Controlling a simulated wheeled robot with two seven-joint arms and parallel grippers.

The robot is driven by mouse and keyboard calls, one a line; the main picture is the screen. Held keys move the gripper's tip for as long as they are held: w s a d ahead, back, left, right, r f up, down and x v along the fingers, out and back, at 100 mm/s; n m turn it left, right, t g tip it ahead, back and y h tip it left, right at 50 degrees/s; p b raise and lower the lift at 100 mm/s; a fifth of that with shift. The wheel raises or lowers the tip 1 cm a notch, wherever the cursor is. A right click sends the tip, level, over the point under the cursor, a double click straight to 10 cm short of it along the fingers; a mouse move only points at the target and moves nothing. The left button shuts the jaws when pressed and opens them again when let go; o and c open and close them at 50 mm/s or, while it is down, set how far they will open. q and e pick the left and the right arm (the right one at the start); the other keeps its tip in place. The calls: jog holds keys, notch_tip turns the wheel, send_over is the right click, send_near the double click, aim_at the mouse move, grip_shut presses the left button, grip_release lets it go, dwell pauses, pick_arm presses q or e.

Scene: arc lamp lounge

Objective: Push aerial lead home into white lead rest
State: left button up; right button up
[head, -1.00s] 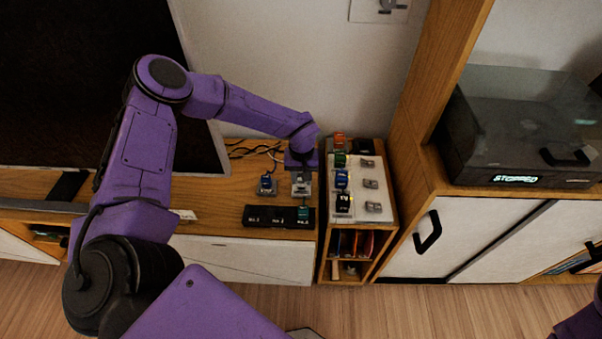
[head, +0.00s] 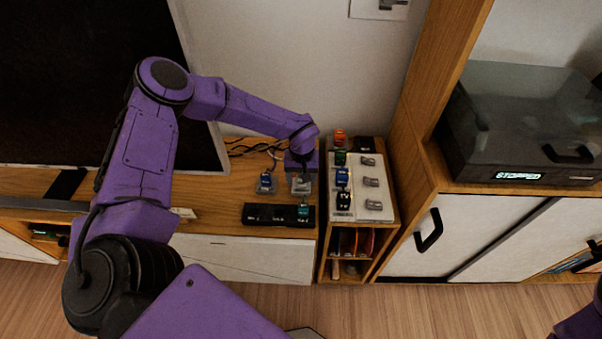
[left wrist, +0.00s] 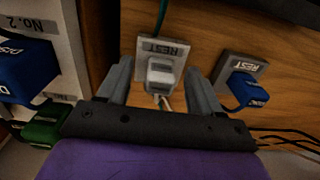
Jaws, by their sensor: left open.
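The aerial lead's pale grey-white plug (left wrist: 161,74) sits at the rest labelled REST (left wrist: 172,48) in the left wrist view. I cannot tell how deep it sits. My left gripper (left wrist: 162,88) is open, with one finger on each side of the plug and no clear grip on it. A pale cable runs from the plug back toward the palm. In the head view the left gripper (head: 302,172) is above the plug and rest (head: 301,187) and partly hides them.
A blue plug in its own rest (head: 266,183) is close on the left. A black socket strip (head: 265,214) with a teal plug (head: 303,211) lies in front. A white panel (head: 372,217) with several coloured plugs and grey sockets stands on the right. Cables lie behind.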

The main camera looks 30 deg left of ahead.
pick_arm(q)
notch_tip(320, 180, up, 10)
jog(key=shift+r+p, duration=0.25)
jog(key=shift+p, duration=0.15)
dwell(0.4)
